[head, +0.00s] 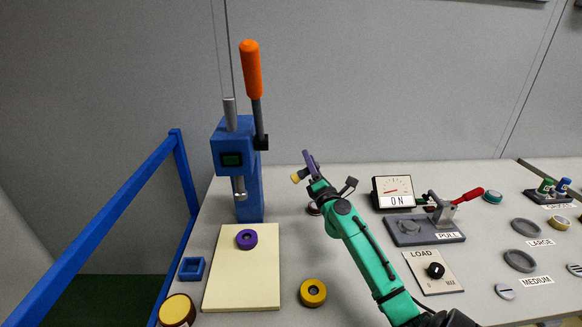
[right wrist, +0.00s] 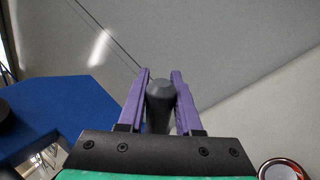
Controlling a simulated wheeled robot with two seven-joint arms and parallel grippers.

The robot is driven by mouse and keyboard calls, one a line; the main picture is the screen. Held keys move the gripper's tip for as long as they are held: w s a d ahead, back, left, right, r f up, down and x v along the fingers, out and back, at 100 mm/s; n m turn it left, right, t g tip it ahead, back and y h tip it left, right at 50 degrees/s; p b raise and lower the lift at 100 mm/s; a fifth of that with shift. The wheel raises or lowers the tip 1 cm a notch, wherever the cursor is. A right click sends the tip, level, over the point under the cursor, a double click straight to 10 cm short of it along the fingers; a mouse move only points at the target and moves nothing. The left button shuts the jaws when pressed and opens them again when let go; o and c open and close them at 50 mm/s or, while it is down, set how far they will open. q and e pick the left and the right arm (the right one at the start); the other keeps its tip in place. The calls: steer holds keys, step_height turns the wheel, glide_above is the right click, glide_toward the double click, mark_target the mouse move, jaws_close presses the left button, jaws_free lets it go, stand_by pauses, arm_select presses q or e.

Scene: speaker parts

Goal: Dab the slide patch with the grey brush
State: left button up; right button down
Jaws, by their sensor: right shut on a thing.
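My right gripper (head: 306,168) is raised above the bench near its back edge, to the right of the blue press. In the right wrist view its two purple fingers (right wrist: 160,92) are shut on a dark grey rounded rod, the grey brush (right wrist: 160,105). In the head view a small yellowish tip (head: 296,178) sticks out to the left of the fingers; it looks like part of the brush. I cannot pick out the slide patch in either view. My left gripper is not in view.
The blue press (head: 248,185) with an orange handle (head: 251,70) stands at the back left. A cream board (head: 240,280) with a purple ring (head: 246,239) lies before it. A yellow ring (head: 313,292), meter (head: 392,192), PULL lever (head: 427,232) and LOAD dial (head: 433,270) surround my right arm.

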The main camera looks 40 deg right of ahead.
stand_by(0.3)
steer(key=w+a+p, duration=0.1)
steer(key=w+a, duration=0.3)
steer(key=a, duration=0.2)
steer(key=shift+w+a, duration=0.15)
steer(key=shift+w, duration=0.2)
steer(key=shift+w+a, duration=0.35)
steer(key=shift+a, duration=0.1)
stand_by(0.6)
steer(key=shift+d, duration=0.1)
stand_by(1.1)
